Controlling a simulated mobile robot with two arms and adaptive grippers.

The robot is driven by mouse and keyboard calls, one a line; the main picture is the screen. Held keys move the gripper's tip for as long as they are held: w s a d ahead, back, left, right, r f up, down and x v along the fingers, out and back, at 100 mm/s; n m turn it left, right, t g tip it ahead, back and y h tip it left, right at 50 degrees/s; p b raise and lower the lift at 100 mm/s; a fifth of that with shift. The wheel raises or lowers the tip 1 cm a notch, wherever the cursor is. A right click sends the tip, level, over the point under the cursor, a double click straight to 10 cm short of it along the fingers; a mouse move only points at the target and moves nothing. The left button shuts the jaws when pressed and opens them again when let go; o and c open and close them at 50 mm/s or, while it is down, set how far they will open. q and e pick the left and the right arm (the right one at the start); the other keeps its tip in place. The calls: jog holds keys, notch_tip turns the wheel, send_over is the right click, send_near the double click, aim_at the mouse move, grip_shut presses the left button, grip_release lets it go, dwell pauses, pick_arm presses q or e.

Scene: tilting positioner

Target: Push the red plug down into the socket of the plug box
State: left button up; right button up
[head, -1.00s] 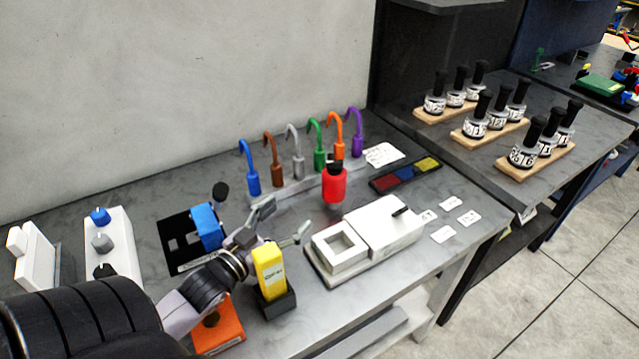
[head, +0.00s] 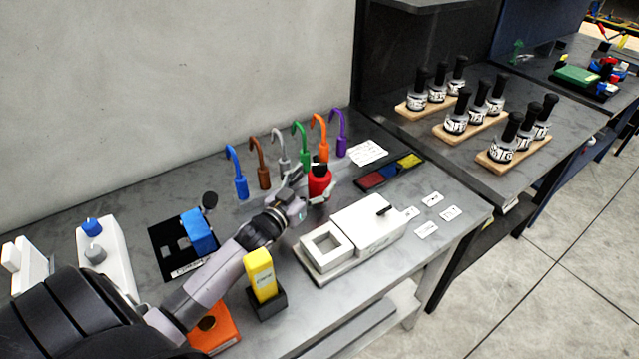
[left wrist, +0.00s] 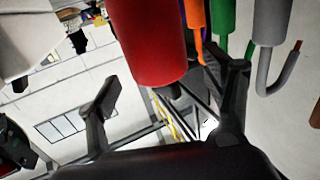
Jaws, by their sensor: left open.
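The red plug (head: 319,183), a red cylinder with a black top, is upright behind the white box, in front of the row of hooked tools. In the left wrist view the red plug (left wrist: 155,40) shows large, between and beyond the two fingers. My left gripper (head: 309,186) is open at the plug, one finger on its left and one at its front; I cannot tell if they touch it. The left gripper (left wrist: 170,90) also shows open in the wrist view. The white box (head: 370,222), seemingly the plug box, has a square-rimmed opening at its left end. My right gripper is not in view.
Hooked tools (head: 261,172) in several colours stand behind the plug. A yellow block in a black holder (head: 262,278) stands near my left forearm. A blue block (head: 198,230) sits on a black plate. A tray of coloured squares (head: 390,172) lies to the right.

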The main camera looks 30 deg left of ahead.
pick_arm(q)
jog(key=shift+w+f, duration=0.1)
jog(key=shift+w, duration=0.85)
jog(key=shift+s, duration=0.1)
jog(key=shift+c, duration=0.3)
jog(key=shift+c, duration=0.7)
jog(key=c, duration=1.2)
jog(key=shift+c, duration=0.9)
jog(key=shift+r, duration=0.2)
